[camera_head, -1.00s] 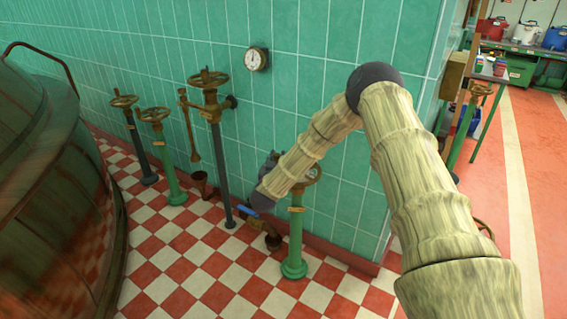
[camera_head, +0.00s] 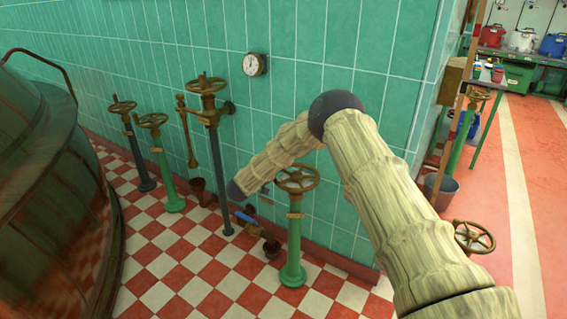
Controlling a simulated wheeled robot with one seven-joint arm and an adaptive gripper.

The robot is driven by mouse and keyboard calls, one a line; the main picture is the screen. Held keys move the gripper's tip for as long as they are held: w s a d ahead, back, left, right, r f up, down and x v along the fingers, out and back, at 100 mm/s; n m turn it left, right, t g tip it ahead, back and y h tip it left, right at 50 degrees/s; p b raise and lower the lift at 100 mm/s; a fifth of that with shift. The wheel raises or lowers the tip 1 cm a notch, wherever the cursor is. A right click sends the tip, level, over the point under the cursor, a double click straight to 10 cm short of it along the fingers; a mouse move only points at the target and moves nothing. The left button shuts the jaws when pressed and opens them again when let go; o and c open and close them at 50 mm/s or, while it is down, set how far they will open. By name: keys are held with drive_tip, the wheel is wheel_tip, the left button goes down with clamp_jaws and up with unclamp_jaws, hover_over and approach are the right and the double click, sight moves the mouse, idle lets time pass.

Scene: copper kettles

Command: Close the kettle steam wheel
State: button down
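Several rusty brass handwheels stand on posts along the green tiled wall; their tags are too small to read, so I cannot tell which is the kettle steam wheel. One wheel (camera_head: 297,179) tops a green post beside my arm. A taller wheel (camera_head: 207,85) tops a dark pipe against the wall. Two lower wheels stand at the left, one on a dark post (camera_head: 124,105) and one on a green post (camera_head: 152,120). Another wheel (camera_head: 474,238) shows low at the right, partly behind my arm. My gripper is hidden; only my arm's links and dark joints show.
A large wooden-sided vessel (camera_head: 50,200) fills the left edge. A blue-handled valve (camera_head: 245,217) sits low near the wall. A round gauge (camera_head: 255,65) hangs on the wall. The checkered floor (camera_head: 190,265) is clear in front. A bucket (camera_head: 441,190) stands beyond the wall corner.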

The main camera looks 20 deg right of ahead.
drive_tip(key=shift+d+r+g, duration=0.1)
drive_tip(key=shift+g, duration=0.2)
drive_tip(key=c, duration=1.2)
unclamp_jaws()
drive_tip(key=shift+c, duration=0.2)
drive_tip(key=v, duration=1.2)
drive_tip(key=shift+f, duration=0.3)
drive_tip(key=shift+f, duration=0.1)
